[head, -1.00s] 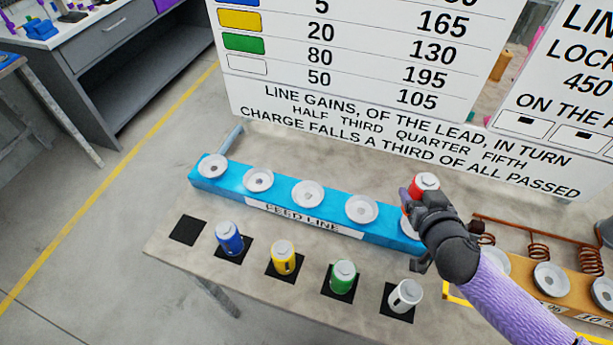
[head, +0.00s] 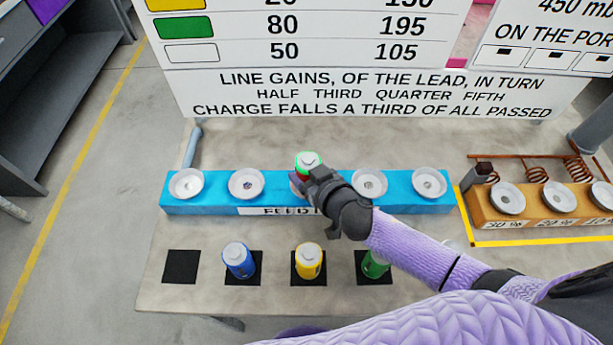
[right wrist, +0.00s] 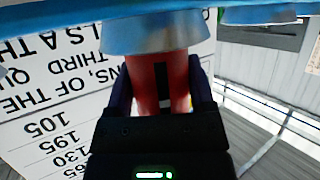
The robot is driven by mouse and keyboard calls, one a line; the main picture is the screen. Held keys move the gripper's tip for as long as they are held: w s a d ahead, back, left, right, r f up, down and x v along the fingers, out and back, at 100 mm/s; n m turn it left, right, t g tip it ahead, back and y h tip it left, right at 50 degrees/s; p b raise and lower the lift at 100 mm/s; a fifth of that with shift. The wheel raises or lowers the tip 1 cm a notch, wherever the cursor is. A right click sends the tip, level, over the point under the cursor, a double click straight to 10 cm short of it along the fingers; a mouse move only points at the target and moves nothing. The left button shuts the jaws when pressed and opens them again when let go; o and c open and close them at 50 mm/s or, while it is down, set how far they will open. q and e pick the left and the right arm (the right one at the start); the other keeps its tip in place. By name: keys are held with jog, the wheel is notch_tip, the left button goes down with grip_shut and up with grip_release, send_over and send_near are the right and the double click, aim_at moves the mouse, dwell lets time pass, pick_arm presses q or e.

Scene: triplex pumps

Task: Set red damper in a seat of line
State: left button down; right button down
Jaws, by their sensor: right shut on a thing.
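My right gripper (head: 302,180) is shut on the red damper (right wrist: 160,85), held upright over the middle seat of the blue feed line (head: 210,206). The damper's pale top (head: 308,160) with a green-tinted rim shows above the fingers in the head view. The gripper hides most of the middle seat. In the right wrist view, the damper's end meets or overlaps a seat dish (right wrist: 155,36); I cannot tell whether it rests in it. The other line seats are empty: far left (head: 186,183), second (head: 246,183), fourth (head: 369,183) and far right (head: 429,182). My left gripper is out of view.
In front of the line stand blue (head: 239,260), yellow (head: 308,261) and green (head: 373,265) dampers on black pads. The far-left pad (head: 181,266) is empty. An orange block (head: 530,222) with dishes is at right. A sign board (head: 330,95) stands behind the line.

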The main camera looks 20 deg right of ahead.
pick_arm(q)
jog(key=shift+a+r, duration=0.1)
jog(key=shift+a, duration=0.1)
pick_arm(e)
jog(key=shift+r, duration=0.1)
grip_release()
jog(key=shift+s+r, duration=0.1)
jog(key=shift+s, duration=0.05)
pick_arm(q)
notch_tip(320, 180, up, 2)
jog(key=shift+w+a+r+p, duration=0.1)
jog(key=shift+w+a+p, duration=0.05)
jog(key=shift+p, duration=1)
pick_arm(e)
jog(key=v, duration=1.1)
jog(key=shift+s+d, duration=0.2)
jog(key=shift+s, duration=0.15)
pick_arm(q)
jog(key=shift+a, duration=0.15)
pick_arm(e)
jog(key=shift+r, duration=0.1)
